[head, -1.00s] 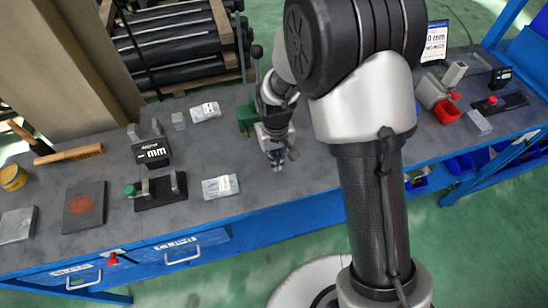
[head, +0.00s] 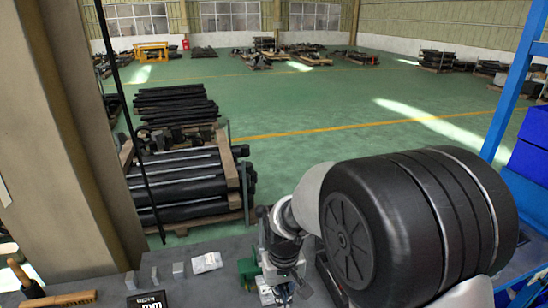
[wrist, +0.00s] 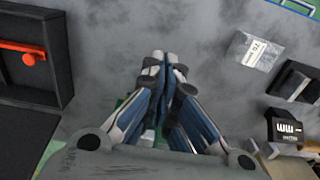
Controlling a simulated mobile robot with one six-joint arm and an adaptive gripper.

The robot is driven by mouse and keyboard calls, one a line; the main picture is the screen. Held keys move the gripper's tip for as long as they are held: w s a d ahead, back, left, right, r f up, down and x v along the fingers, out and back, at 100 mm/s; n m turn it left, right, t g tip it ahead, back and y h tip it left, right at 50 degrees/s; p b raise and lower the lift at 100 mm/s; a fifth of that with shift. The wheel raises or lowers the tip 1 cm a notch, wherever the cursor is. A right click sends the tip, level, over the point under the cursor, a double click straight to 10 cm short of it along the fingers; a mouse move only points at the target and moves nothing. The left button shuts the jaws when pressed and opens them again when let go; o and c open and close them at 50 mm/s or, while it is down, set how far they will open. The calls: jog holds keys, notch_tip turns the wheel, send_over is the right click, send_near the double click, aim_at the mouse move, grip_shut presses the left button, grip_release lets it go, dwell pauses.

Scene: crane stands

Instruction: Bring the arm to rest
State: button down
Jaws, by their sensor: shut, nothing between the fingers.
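My gripper (head: 284,292) hangs low over the grey workbench (head: 225,285), at the bottom of the head view. In the wrist view its fingers (wrist: 166,62) are together, with nothing between them, above the grey bench top. A green object (head: 248,270) stands just left of my gripper in the head view; part of something green also shows behind the fingers in the wrist view. Whether the gripper touches anything cannot be told. My large black arm joint hides the right part of the bench.
A clear labelled bag (wrist: 254,50) and a black "mm" display (wrist: 284,128) lie right in the wrist view; a black tray (wrist: 60,50) with a red handle is left.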

jog(key=s+d+r+m+t, duration=0.1)
jog(key=s+d+r+t, duration=0.1)
jog(key=s+d+r, duration=0.5)
jog(key=s+d+r+m+t, duration=0.1)
jog(key=s+d+r, duration=0.2)
jog(key=s+r, duration=0.45)
jog(key=s+d+r+m+t, duration=0.1)
jog(key=s+d+r, duration=0.1)
jog(key=s, duration=0.4)
jog(key=shift+s+r, duration=0.2)
jog(key=shift+r, duration=0.3)
